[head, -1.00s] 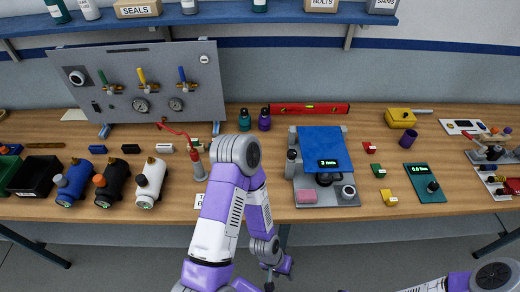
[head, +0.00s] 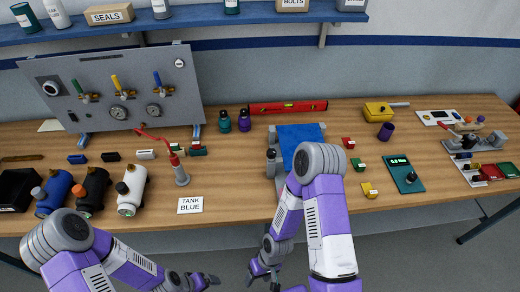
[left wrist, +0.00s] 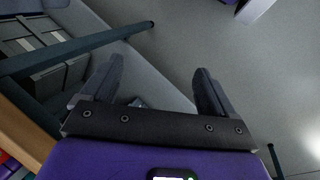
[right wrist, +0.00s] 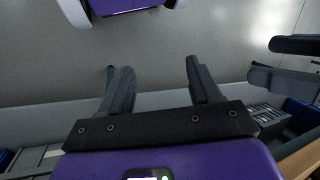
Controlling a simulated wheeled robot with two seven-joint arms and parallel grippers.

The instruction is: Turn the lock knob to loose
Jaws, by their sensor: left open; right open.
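No knob plainly marked as a lock shows. The blue-topped test fixture (head: 298,134) stands mid-bench, and my right arm hides most of its front, including where its display and dark knob were visible earlier. A teal panel (head: 400,172) with a small display and a black knob (head: 410,177) lies to its right. My right gripper (head: 258,274) is below the bench's front edge; the right wrist view shows its jaws (right wrist: 160,85) open and empty over the floor. My left gripper (head: 208,281) is low at the front, and its jaws (left wrist: 158,90) are open and empty in the left wrist view.
A valve panel (head: 105,105) stands at the back left. A red level (head: 288,107) lies at the back. Small coloured blocks and a lever fixture (head: 470,143) are on the right.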

